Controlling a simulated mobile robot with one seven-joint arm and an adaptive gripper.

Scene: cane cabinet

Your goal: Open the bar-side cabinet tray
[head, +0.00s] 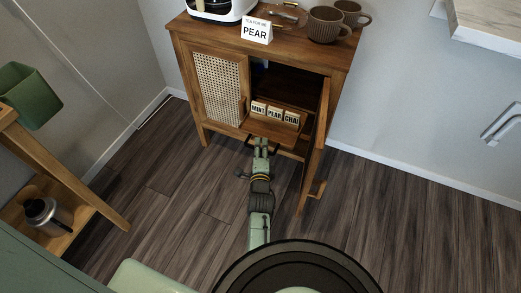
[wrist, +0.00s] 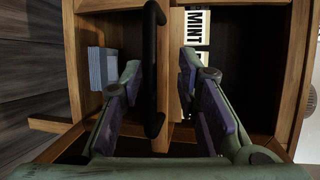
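The wooden cabinet (head: 300,62) has its right door (head: 319,140) swung open and its cane-panelled left door (head: 218,85) shut. Inside the open side is the wooden tray (head: 262,127), holding tea boxes (head: 274,113) marked MINT, PEAR and CHAI. My gripper (head: 261,143) is at the tray's front, pointing into the cabinet. In the wrist view the tray's black bar handle (wrist: 154,70) lies between the two spread fingers of my gripper (wrist: 160,68), with a gap visible on each side. The MINT box (wrist: 196,32) shows behind the right finger.
The cabinet top carries a white appliance (head: 218,8), a PEAR sign (head: 256,30) and brown mugs (head: 325,24). The open door stands close to the right of my arm. A wooden stand (head: 62,165) is at the left. The floor in front is clear.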

